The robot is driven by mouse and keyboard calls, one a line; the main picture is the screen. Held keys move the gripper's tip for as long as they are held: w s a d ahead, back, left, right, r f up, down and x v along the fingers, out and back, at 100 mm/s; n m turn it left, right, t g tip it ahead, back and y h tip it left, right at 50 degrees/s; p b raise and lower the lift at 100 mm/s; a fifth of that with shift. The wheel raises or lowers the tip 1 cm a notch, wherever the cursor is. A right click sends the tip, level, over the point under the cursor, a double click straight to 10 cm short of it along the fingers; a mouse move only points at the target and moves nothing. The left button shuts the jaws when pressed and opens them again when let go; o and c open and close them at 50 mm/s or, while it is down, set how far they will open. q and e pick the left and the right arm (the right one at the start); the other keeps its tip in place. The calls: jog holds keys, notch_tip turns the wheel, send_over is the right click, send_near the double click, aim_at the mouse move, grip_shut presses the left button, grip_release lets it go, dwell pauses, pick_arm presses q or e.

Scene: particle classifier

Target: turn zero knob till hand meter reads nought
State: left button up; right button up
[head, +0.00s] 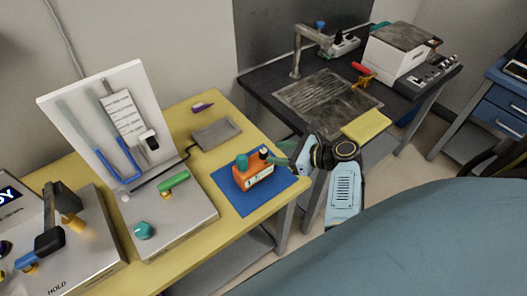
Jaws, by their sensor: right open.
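An orange hand meter (253,177) lies on a blue mat (227,198) at the right end of the yellow table. A teal knob (241,161) and a small dark knob (263,152) stand on its top; I cannot tell which is the zero knob. A pale strip shows on its front side, too small to read. My right gripper (277,160) is open just right of the meter, its fingers pointing left towards the dark knob. I cannot tell whether they touch it. My left gripper is not in view.
Left of the mat stands a grey apparatus (185,222) with an upright white board (84,90). A grey plate (217,134) lies behind the mat. A dark bench (262,88) with a white box (396,58) stands behind to the right.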

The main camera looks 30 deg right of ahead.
aim_at(265, 152)
jog(key=shift+b+x, duration=0.3)
jog(key=shift+x, duration=2.5)
jog(key=c, duration=1)
